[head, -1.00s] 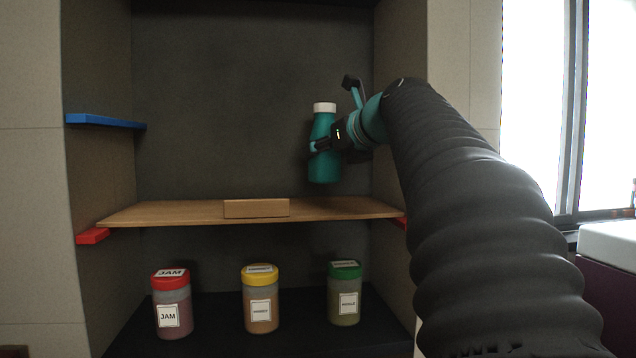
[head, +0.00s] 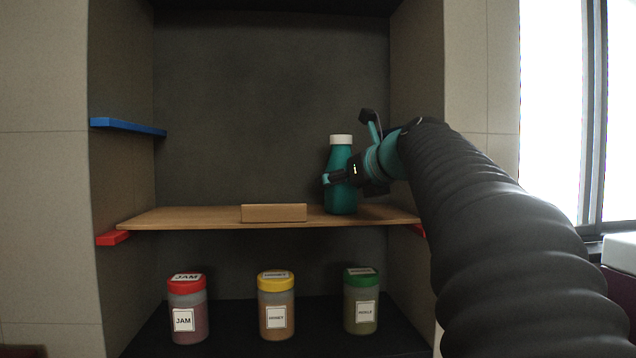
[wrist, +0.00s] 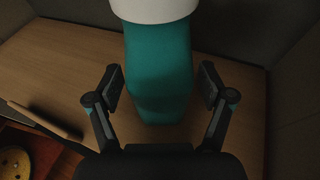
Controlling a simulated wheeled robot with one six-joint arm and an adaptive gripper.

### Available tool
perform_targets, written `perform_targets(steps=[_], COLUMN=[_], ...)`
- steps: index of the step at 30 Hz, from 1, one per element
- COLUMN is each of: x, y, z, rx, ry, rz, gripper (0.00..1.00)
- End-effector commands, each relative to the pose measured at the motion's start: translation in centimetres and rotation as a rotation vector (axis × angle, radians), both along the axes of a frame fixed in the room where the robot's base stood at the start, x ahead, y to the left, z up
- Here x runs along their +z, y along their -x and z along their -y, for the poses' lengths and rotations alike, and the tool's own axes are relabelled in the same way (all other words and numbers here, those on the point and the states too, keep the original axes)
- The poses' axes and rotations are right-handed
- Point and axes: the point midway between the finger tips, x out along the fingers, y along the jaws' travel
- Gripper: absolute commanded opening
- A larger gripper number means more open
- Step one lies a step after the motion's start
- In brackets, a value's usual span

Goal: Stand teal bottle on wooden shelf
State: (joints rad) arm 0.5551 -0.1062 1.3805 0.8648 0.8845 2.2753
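The teal bottle (head: 343,197) with a white cap stands upright on the right part of the wooden shelf (head: 180,217), its base appearing to rest on the board. The bottle also fills the upper middle of the wrist view (wrist: 160,75). My gripper (head: 340,178) reaches in from the right at the bottle's mid-height. In the wrist view its two fingers (wrist: 162,88) are on either side of the bottle, spread, with a narrow gap showing on each side. The bottle's far side is hidden.
A wooden block (head: 273,213) sits at the shelf's front edge, left of the bottle. Below are a red-lidded jam jar (head: 187,312), a yellow-lidded jar (head: 276,308) and a green-lidded jar (head: 361,305). A blue ledge (head: 128,126) is on the left wall. The shelf's left part is clear.

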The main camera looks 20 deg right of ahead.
Motion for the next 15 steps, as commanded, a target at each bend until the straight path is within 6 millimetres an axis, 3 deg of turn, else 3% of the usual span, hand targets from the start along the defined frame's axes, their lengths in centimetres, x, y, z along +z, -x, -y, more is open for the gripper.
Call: perform_targets(steps=[9,15], x=[0.3,1.0], y=[0.0,2.4], z=[0.0,0.4], rx=[0.0,-0.004], ry=[0.0,0.001], rz=[0.0,0.001], gripper=[0.82,0.82])
